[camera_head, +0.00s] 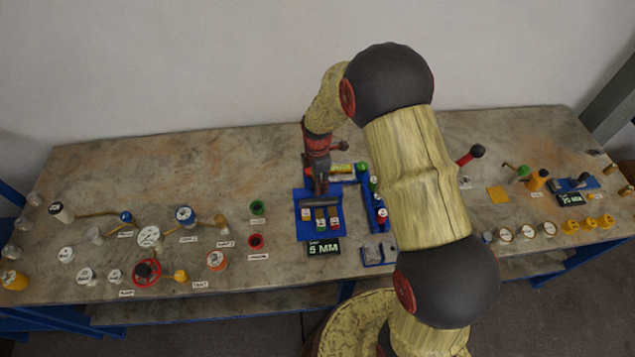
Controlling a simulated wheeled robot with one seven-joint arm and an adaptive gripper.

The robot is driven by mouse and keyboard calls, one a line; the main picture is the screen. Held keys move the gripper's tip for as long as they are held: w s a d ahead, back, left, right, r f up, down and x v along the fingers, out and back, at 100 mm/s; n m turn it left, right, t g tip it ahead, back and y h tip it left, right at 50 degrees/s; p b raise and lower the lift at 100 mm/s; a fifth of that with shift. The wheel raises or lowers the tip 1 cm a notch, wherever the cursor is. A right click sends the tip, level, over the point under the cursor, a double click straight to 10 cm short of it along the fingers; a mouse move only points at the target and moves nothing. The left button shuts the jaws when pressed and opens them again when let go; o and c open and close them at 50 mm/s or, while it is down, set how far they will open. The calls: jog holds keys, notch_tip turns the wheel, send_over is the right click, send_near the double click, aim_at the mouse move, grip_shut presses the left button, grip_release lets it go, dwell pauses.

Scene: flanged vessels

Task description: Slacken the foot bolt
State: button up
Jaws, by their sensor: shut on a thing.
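My gripper (319,185) points down over a blue tray (299,196) near the middle of the bench. It is shut on a dark grey bar-shaped handle (320,201), which lies crosswise at the back of the tray. Several coloured, labelled pieces stand just in front of the handle in the tray. The fingertips are small and dark here, so the exact grip is hard to see. I cannot pick out the foot bolt; my arm hides part of the bench to the right.
A blue rack (371,205) is close on the right. Gauges, valves and a red handwheel (147,271) fill the left. Yellow caps (572,226) stand at the right. The back left bench is clear.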

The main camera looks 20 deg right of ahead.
jog(key=n, duration=0.6)
dwell(0.6)
jog(key=o, duration=1.1)
jog(key=shift+o, duration=0.3)
jog(key=shift+r, duration=0.1)
notch_tip(320, 180, up, 12)
